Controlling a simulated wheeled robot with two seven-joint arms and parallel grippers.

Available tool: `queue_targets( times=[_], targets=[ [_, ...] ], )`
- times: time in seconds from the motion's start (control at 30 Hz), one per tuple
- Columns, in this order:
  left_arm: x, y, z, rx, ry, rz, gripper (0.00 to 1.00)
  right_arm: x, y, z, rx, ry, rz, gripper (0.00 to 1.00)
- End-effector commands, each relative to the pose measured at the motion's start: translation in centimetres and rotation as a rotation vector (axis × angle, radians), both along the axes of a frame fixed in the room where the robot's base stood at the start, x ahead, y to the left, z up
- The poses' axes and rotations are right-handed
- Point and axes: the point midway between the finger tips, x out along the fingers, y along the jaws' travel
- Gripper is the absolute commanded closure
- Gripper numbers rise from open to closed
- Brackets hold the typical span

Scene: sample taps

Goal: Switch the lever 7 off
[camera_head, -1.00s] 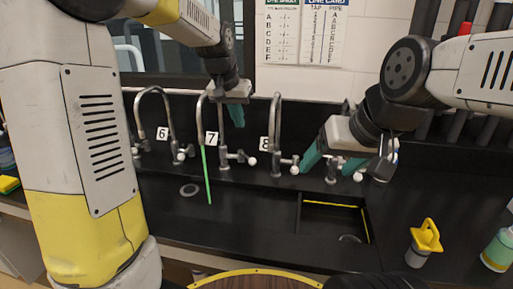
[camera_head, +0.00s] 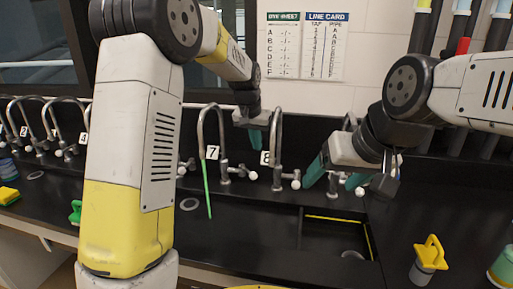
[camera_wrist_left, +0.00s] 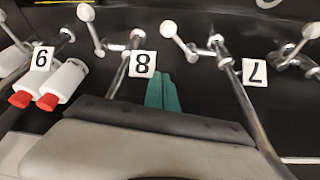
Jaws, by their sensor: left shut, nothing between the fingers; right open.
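Tap 7 is a curved metal tap beside its label 7 (camera_head: 212,152), with a green stream (camera_head: 208,190) under its spout. Its lever ends in a white knob (camera_head: 252,175), standing to the right of the tap body. My left gripper (camera_head: 255,139) is shut and empty, above the knob and near label 8 (camera_head: 266,158). In the left wrist view, upside down, its teal fingers (camera_wrist_left: 163,92) lie between label 8 (camera_wrist_left: 142,64) and label 7 (camera_wrist_left: 254,72); the lever 7 knob (camera_wrist_left: 168,28) is beyond them, apart. My right gripper (camera_head: 336,177) is open, right of tap 8.
Tap 8 (camera_head: 276,130) stands close to my left gripper. A recessed sink (camera_head: 330,238) lies front right, with a yellow-topped container (camera_head: 429,260) beside it. More taps (camera_head: 45,125) line the left. Two red-tipped white bottles (camera_wrist_left: 62,80) show in the wrist view.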

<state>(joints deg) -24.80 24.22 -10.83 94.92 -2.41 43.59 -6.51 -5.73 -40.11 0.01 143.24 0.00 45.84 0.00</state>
Motion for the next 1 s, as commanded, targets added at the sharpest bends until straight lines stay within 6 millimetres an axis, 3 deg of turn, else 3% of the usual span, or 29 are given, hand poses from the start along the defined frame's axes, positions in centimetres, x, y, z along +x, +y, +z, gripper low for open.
queue_targets(
  times=[0.37, 0.63, 1.0],
  targets=[
    [2.5, -1.0, -7.6, 0.002, 0.002, 0.000, 1.00, 0.0, 0.0, 0.0, 0.000, 0.000, 0.000, 0.25],
    [-0.6, 0.3, -8.1, 0.001, 0.001, -0.001, 1.00, 0.0, 0.0, 0.0, 0.000, 0.000, 0.000, 0.25],
    [-1.1, 0.5, -8.2, 0.000, -0.001, 0.000, 1.00, 0.0, 0.0, 0.0, 0.000, 0.000, 0.000, 0.25]
  ],
)
